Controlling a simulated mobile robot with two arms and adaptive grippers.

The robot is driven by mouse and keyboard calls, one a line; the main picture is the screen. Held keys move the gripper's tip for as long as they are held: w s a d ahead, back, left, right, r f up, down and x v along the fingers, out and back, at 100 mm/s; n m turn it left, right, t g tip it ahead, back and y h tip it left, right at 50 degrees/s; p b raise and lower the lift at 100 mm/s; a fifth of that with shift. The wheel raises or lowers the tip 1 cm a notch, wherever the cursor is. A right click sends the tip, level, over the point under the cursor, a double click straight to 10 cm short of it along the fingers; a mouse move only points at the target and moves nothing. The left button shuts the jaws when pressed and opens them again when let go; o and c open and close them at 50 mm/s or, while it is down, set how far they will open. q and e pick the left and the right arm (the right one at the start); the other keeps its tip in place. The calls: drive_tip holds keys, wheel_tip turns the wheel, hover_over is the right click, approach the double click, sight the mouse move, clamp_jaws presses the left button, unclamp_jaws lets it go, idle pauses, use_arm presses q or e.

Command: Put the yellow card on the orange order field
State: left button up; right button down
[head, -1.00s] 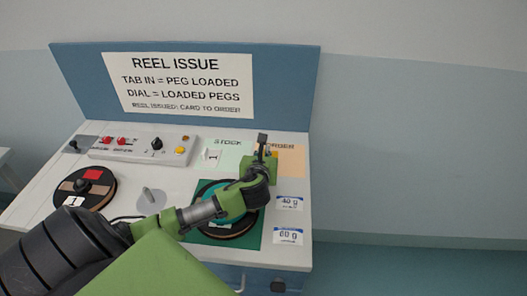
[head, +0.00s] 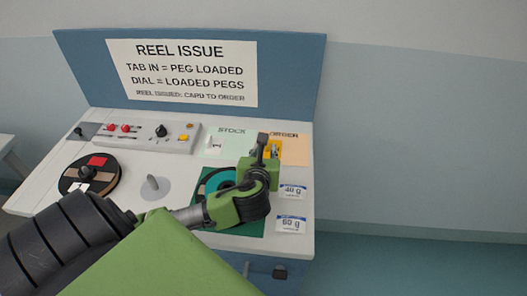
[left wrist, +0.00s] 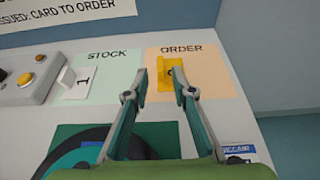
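The yellow card (left wrist: 171,76) stands on the orange order field (left wrist: 212,72), near its left side, in the left wrist view. In the head view the order field (head: 295,152) shows at the counter's back right, with the card mostly behind my gripper. My left gripper (left wrist: 159,76) is open, its two fingers apart. The right fingertip overlaps the card's right edge in the picture; the left fingertip is clear of it. I cannot tell whether a finger touches the card. The left gripper also shows in the head view (head: 268,145). My right gripper is not in view.
The stock field (left wrist: 105,75) beside it holds a white tab marked 1 (left wrist: 77,82). A teal reel (head: 213,188) lies on a green mat (head: 245,229) under my arm. A black reel (head: 103,179), a control box (head: 150,137) and weight labels (head: 292,191) are around. A sign board stands behind.

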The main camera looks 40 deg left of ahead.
use_arm(q)
drive_tip(key=shift+v, duration=1.6)
